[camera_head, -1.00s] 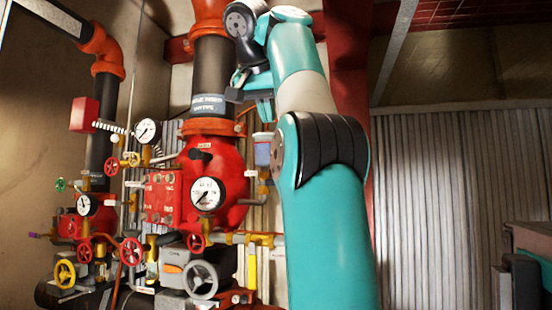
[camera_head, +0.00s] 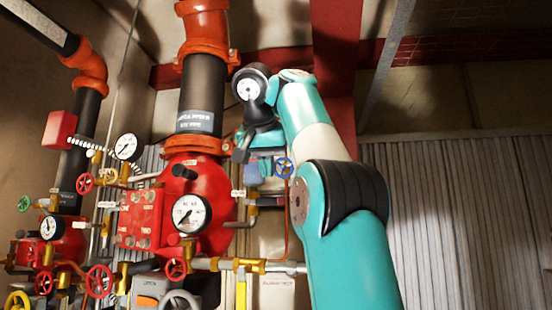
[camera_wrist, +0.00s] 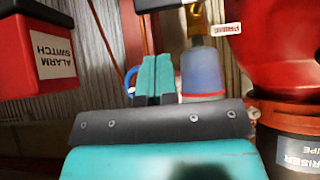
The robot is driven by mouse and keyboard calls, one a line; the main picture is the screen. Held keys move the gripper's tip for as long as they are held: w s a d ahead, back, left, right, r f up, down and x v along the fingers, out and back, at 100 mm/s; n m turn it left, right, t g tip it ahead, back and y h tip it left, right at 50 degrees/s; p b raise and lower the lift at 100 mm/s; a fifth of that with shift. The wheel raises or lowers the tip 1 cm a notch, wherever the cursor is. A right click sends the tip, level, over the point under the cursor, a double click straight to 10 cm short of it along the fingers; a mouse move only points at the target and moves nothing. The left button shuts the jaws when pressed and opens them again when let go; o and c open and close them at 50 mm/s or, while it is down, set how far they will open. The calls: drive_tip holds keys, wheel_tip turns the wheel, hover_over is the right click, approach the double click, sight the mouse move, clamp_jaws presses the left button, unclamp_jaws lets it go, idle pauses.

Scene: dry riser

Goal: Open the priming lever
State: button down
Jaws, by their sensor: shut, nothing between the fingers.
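A small white label (camera_head: 238,193), partly legible as priming in the wrist view (camera_wrist: 228,29), marks a brass valve (camera_head: 251,201) right of the big red riser valve (camera_head: 211,184). The brass valve also shows at the top of the wrist view (camera_wrist: 204,22). Its lever does not stand out clearly, so I cannot tell its position. A blue-grey cup (camera_wrist: 203,72) with a red band sits beside it. My gripper (camera_wrist: 156,62) is shut and empty. Its fingers point toward the cup and brass fitting, with no clear contact. In the head view my gripper (camera_head: 241,152) is above the label.
A blue handwheel (camera_head: 284,167) is close to my gripper, partly behind the fingers in the wrist view. A red alarm switch box (camera_wrist: 38,50) is at the wrist view's left. A gauge (camera_head: 191,214) and the black riser pipe (camera_head: 201,88) are nearby. Corrugated wall fills the right.

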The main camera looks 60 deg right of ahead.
sight(266, 202)
wheel_tip(266, 202, down, 4)
drive_tip(key=b, duration=0.2)
drive_tip(key=shift+d+f+b, duration=0.1)
drive_tip(key=shift+b, duration=0.2)
drive_tip(key=shift+f, duration=0.1)
